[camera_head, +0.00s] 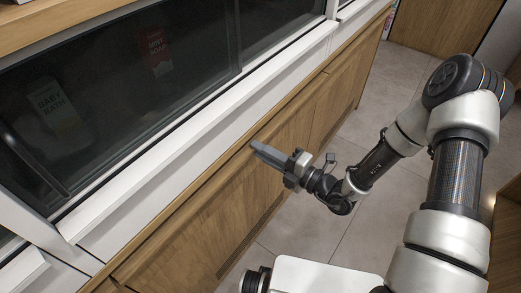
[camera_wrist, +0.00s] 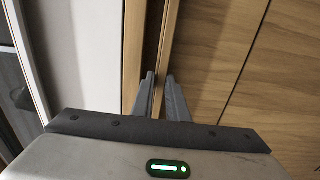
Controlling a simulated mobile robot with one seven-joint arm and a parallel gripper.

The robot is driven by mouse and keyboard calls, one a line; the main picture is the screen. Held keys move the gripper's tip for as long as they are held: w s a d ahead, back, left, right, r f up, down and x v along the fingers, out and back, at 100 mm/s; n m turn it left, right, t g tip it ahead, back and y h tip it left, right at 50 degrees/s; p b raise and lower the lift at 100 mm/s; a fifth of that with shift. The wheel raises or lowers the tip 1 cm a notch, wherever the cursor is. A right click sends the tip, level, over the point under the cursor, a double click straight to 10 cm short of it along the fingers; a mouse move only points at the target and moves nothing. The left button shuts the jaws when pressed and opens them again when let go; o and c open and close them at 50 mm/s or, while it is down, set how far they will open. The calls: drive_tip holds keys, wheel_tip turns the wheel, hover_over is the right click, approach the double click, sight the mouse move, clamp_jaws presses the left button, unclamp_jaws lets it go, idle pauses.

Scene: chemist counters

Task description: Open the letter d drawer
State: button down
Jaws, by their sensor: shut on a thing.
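Wooden fronts (camera_head: 235,205) run along the counter below a white ledge. No letter is readable on any of them, so I cannot tell from a label which is the letter d drawer. My gripper (camera_head: 262,150) is at the top edge of one wooden front. In the wrist view, my gripper's two fingers (camera_wrist: 163,95) sit close together, shut on the thin wooden edge (camera_wrist: 167,50) between them. A narrow dark gap runs beside this edge. The fingertips' far ends are partly hidden by the edge.
A white ledge (camera_head: 195,140) and glass case stand above the fronts. The tiled floor (camera_head: 325,225) is clear in front of the counter. A wooden cabinet (camera_head: 508,235) stands at the right edge.

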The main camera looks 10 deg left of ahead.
drive_tip(key=p+v, duration=0.4)
drive_tip(key=v, duration=1.7)
drive_tip(key=shift+s+d, duration=0.2)
drive_tip(key=shift+d, duration=0.1)
drive_tip(key=c, duration=2)
unclamp_jaws()
drive_tip(key=v, duration=1.7)
drive_tip(key=shift+d, duration=0.2)
drive_tip(key=shift+s+f, duration=0.1)
